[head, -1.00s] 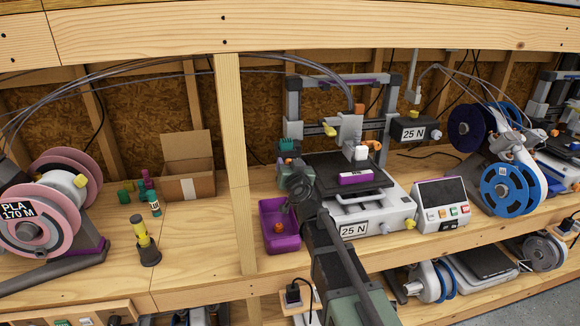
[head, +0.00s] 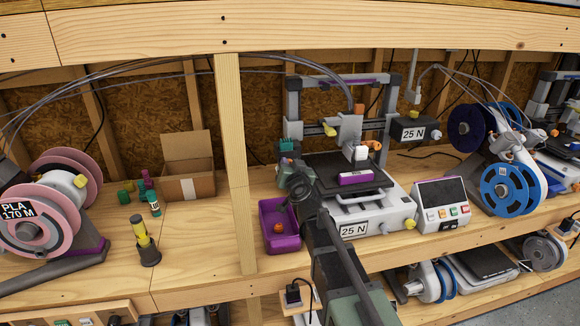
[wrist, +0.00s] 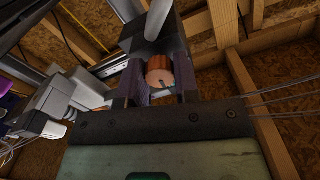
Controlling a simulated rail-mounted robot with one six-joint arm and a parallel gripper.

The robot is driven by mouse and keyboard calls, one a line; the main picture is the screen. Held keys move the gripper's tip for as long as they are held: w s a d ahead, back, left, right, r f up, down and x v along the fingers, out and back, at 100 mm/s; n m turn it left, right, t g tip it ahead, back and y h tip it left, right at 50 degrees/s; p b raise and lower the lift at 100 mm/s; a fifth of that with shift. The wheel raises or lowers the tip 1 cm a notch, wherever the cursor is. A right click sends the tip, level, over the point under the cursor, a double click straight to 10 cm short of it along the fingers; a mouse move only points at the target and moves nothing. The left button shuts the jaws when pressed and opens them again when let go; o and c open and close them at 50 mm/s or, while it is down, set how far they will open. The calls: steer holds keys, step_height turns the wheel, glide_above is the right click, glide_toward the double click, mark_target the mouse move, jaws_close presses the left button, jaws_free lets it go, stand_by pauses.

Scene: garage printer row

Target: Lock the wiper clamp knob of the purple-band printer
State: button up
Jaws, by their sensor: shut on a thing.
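The purple-band printer (head: 372,212) stands on the shelf in the head view, with a purple strip on its top bar and a "25 N" label on its white base. My gripper (wrist: 160,80) is at the printer's left side, where my own wrist largely covers its fingers in the head view. The knob sits against a dark grey block (wrist: 155,38). Whether it is locked I cannot tell.
A purple bin (head: 282,242) holding a small orange thing stands just left of the printer's base. A wooden post (head: 236,165) rises left of it. A control box with a screen (head: 442,205) and a blue spool (head: 507,187) stand to the right.

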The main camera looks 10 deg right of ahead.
steer(key=shift+m, duration=8.4)
steer(key=o, duration=0.9)
steer(key=shift+s, duration=0.1)
steer(key=s, duration=0.7)
steer(key=s+d, duration=0.1)
steer(key=s, duration=0.2)
steer(key=shift+s, duration=0.35)
